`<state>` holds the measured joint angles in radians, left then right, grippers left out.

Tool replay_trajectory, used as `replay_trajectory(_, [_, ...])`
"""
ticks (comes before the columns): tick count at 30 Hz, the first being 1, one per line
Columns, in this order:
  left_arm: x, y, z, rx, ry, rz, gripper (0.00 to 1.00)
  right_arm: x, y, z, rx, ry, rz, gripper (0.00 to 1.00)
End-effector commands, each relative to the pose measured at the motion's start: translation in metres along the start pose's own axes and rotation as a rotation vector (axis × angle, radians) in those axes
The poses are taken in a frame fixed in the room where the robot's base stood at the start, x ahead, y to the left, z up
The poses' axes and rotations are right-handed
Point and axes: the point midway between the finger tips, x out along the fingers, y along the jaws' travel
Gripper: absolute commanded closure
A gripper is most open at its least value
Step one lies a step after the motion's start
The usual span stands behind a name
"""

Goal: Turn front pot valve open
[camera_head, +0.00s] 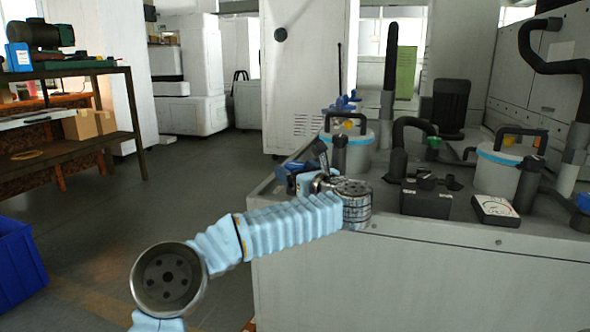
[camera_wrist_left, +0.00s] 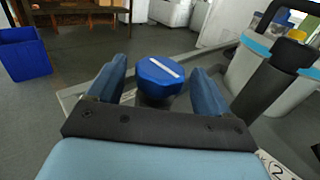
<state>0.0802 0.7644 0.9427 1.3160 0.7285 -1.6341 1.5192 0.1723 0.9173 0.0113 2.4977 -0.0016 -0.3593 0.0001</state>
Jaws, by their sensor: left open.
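In the left wrist view a blue valve knob (camera_wrist_left: 160,74) with a white bar on its top stands between the two blue fingers of my left gripper (camera_wrist_left: 157,88). The fingers are open, with a gap visible on each side of the knob. The knob cannot be made out clearly there behind the gripper. My right gripper is in neither view.
Another white pot (camera_head: 495,175), a black box (camera_head: 425,203) and a dial meter (camera_head: 495,211) stand farther right on the grey bench (camera_head: 430,275). A thick dark post (camera_wrist_left: 262,102) stands close right of my fingers. A blue bin (camera_head: 18,265) is on the floor left.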

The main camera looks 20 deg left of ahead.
Motion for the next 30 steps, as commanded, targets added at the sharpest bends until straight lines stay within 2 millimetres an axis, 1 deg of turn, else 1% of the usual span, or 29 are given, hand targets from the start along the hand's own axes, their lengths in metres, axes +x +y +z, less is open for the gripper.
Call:
replay_trajectory(9, [-0.077,0.000,0.000,0.002,-0.002,-0.003,0.21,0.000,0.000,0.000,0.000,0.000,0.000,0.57])
replay_trajectory(12, [-0.097,0.000,0.000,0.002,-0.002,-0.003,0.21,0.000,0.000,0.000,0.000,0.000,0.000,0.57])
replay_trajectory(15, [-0.111,0.000,-0.001,0.002,0.000,-0.001,0.21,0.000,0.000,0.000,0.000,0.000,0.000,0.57])
replay_trajectory(18, [-0.120,0.000,-0.001,0.002,0.000,0.000,0.21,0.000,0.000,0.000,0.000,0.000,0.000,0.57])
replay_trajectory(20, [-0.122,0.000,-0.001,0.002,0.000,0.000,0.21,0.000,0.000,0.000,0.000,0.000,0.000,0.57])
replay_trajectory(30, [-0.123,0.000,-0.001,0.002,0.001,0.001,0.21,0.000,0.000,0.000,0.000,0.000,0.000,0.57])
